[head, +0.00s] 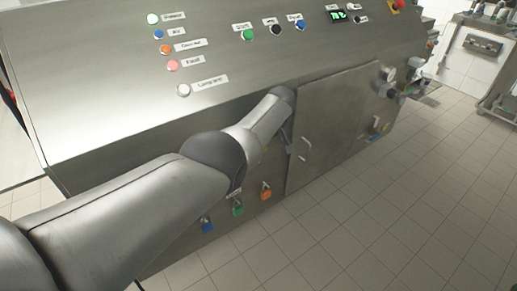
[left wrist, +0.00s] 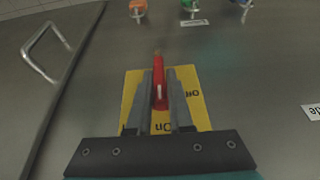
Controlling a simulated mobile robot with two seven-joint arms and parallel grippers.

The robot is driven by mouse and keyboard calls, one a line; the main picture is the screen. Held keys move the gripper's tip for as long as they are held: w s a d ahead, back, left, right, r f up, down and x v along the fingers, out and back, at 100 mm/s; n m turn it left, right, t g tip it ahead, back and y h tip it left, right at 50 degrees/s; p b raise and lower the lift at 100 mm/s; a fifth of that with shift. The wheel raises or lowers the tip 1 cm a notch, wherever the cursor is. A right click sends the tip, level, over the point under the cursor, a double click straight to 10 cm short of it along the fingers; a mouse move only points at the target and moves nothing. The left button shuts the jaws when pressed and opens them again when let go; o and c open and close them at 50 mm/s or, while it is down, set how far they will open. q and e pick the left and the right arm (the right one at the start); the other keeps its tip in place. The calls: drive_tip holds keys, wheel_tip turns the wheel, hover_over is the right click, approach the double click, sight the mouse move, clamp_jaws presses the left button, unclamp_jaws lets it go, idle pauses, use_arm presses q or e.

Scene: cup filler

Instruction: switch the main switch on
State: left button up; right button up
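The main switch is a red handle (left wrist: 158,80) on a yellow plate (left wrist: 202,117) in the left wrist view. The plate reads "On" at its lower part and "Off" at its right side. The red handle lies upright in that picture, its tip past the plate's upper edge. My left gripper (left wrist: 160,75) has one finger on each side of the handle, with no clear gap, so it looks shut on it. The fingers hide parts of the plate. In the head view, my left arm reaches across the machine front and hides the switch and gripper. My right gripper is in neither view.
A closed door with a handle (head: 305,150) is right of my forearm. Above is a sloped panel with lamps and buttons. The tiled floor at right is clear.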

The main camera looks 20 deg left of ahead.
use_arm(q)
drive_tip(key=o, duration=0.4)
drive_tip(key=shift+d+r+p, duration=0.15)
drive_tip(key=shift+r+p, duration=0.3)
drive_tip(key=shift+p, duration=0.1)
drive_tip(key=p+v, duration=0.7)
drive_tip(key=v, duration=0.7)
drive_tip(key=shift+r, duration=0.15)
